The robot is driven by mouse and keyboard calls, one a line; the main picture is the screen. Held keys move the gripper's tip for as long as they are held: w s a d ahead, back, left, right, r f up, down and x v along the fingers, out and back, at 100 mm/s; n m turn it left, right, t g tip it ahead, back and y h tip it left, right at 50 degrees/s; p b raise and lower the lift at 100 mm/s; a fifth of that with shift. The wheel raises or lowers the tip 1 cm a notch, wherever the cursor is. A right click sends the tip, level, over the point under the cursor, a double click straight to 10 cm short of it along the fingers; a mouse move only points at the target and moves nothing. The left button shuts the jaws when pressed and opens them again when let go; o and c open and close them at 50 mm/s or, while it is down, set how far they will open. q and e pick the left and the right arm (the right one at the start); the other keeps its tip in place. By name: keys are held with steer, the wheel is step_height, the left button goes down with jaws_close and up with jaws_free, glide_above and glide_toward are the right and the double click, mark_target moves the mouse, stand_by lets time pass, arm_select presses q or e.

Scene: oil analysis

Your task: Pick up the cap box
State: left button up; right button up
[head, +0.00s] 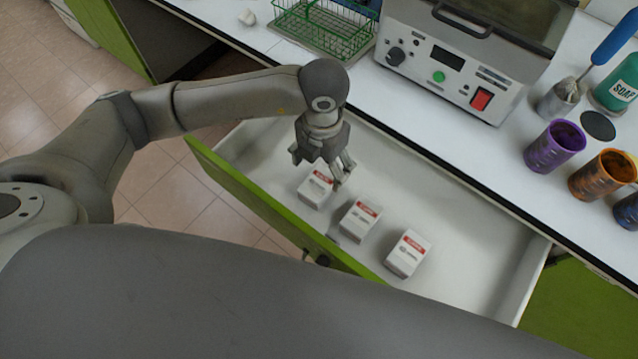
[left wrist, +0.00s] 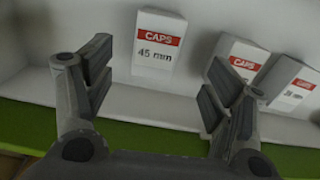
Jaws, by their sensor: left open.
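Several small white boxes with red labels stand in a row in the open drawer; three show in the head view. The leftmost cap box (head: 315,187) is partly hidden by my left gripper (head: 324,166), which is above it. In the left wrist view this cap box (left wrist: 158,42) reads "CAPS 45 mm" and stands upright ahead, between the fingers of my open, empty left gripper (left wrist: 155,90). The middle cap box (head: 360,220) and the right cap box (head: 408,253) stand beside it. My right gripper is not in view.
The drawer (head: 480,275) has a green front (head: 240,190) and free room at its right. On the white counter above are a grey machine (head: 455,70), a green wire rack (head: 325,25), a purple cup (head: 554,146), an orange cup (head: 603,174) and a soap bottle (head: 618,88).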

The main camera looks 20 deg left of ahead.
mark_target(318, 183)
arm_select(q)
step_height(318, 183, down, 3)
steer(key=f, duration=0.2)
steer(key=f+p, duration=0.1)
steer(key=f, duration=0.1)
steer(key=shift+s+a+f, duration=0.1)
steer(key=shift+s+a, duration=0.1)
steer(key=shift+a, duration=0.1)
steer(key=shift+f, duration=0.55)
steer(key=c, duration=1.1)
